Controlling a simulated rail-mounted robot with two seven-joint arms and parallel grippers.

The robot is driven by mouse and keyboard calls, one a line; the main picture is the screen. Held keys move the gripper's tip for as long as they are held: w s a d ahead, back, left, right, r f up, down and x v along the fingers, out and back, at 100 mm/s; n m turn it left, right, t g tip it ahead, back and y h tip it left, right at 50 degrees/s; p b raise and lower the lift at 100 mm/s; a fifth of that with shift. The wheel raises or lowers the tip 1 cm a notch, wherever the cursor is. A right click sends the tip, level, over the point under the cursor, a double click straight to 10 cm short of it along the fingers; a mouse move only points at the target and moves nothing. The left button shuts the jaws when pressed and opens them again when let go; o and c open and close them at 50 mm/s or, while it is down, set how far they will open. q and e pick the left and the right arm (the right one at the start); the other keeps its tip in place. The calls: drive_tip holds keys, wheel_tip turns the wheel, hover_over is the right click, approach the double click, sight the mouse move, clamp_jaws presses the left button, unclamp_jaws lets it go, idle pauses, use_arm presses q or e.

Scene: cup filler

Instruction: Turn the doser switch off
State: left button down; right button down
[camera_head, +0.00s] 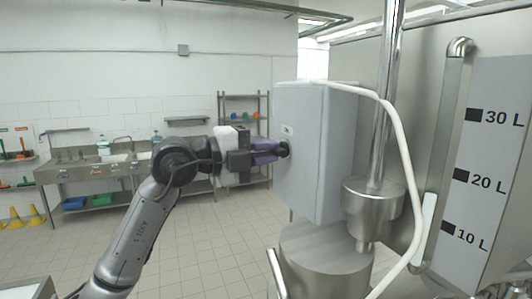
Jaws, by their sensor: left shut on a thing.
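The doser switch (285,150) is a small dark knob on the left-facing side of a grey control box (326,140). My left gripper (272,148) is at the knob, its fingers shut on it. The fingers cover most of the knob, so its turned position cannot be told. My right gripper is not in view.
A tank gauge (490,180) is at far right.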

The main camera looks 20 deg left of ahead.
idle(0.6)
use_arm(q)
drive_tip(key=c, duration=1.2)
unclamp_jaws()
drive_tip(key=shift+o, duration=0.2)
drive_tip(key=shift+a, duration=0.1)
drive_tip(key=b+v, duration=0.4)
drive_tip(key=v, duration=0.9)
drive_tip(key=shift+s+a+b, duration=0.25)
drive_tip(key=shift+s+b, duration=0.05)
drive_tip(key=shift+b, duration=0.05)
